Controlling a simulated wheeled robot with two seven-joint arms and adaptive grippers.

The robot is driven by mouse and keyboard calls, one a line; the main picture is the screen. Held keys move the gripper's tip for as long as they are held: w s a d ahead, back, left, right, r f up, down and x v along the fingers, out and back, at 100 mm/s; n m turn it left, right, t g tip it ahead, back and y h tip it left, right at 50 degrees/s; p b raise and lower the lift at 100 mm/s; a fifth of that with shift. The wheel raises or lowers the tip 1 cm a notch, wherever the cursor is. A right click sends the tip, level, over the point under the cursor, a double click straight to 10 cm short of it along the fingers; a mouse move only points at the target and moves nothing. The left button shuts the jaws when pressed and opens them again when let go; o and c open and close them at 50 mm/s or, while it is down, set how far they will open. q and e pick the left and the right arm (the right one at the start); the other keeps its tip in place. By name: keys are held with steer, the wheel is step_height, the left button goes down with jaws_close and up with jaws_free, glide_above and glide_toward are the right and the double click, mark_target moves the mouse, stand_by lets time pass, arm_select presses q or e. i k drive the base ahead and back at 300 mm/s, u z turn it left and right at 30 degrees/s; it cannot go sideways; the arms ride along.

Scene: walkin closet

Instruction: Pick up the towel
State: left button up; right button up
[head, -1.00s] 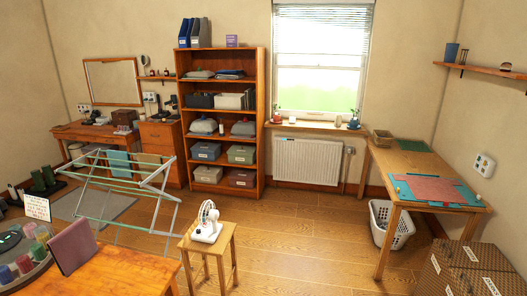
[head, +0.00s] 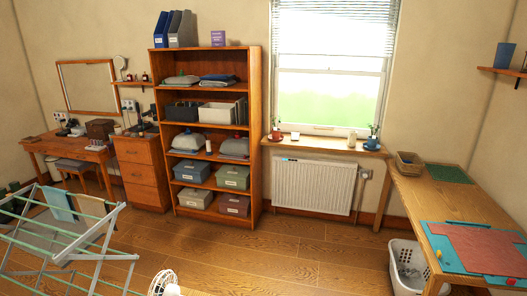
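A blue-grey cloth (head: 60,203) that looks like a towel hangs over the bars of the drying rack (head: 62,246) at the lower left of the head view. A pinkish-red cloth or sheet (head: 488,247) lies flat on a teal mat (head: 439,240) on the wooden table at the right. I cannot tell for sure which of these is the towel. Neither of my grippers shows in the head view.
A wooden shelf unit (head: 255,140) with boxes and folded cloths stands at the back. The wooden table (head: 418,203) is at the right, with a white laundry basket (head: 401,262) beneath it. A white fan (head: 163,284) shows at the bottom edge. The middle floor (head: 290,255) is open.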

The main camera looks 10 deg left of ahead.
mark_target(55, 197)
steer(key=i, duration=3.9)
steer(key=u, duration=2.45)
steer(key=i, duration=4.4)
steer(key=u, duration=2.35)
